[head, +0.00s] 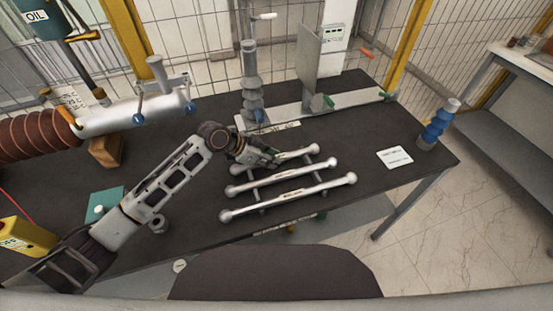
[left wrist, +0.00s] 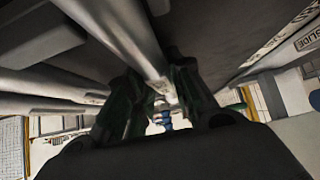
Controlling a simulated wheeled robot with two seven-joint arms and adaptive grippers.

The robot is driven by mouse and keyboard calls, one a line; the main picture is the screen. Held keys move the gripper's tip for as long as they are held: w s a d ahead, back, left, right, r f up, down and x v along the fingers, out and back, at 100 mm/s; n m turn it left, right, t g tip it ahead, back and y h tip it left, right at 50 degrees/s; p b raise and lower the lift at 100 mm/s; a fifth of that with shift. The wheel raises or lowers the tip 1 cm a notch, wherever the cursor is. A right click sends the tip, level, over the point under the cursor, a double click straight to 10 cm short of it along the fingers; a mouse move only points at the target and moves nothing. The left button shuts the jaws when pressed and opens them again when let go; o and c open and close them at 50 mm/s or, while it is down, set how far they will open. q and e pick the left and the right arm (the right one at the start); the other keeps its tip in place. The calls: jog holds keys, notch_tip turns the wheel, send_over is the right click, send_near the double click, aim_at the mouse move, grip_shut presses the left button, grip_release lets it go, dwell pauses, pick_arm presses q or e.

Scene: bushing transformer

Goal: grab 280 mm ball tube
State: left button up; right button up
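Three silver ball tubes lie side by side on a low rack on the dark table: the far one (head: 300,153), the middle one (head: 283,177) and the near one (head: 290,197). The far tube looks shortest. Their labels are too small to read. My right gripper is not in view.
A grey ribbed bushing (head: 251,85) and an upright metal plate (head: 310,62) stand behind the tubes. A large silver cylinder (head: 130,115) lies at the left. The table's right front is clear.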

pick_arm(q)
grip_shut()
jog(key=shift+r, duration=0.25)
notch_tip(320, 180, up, 8)
jog(key=shift+r, duration=0.75)
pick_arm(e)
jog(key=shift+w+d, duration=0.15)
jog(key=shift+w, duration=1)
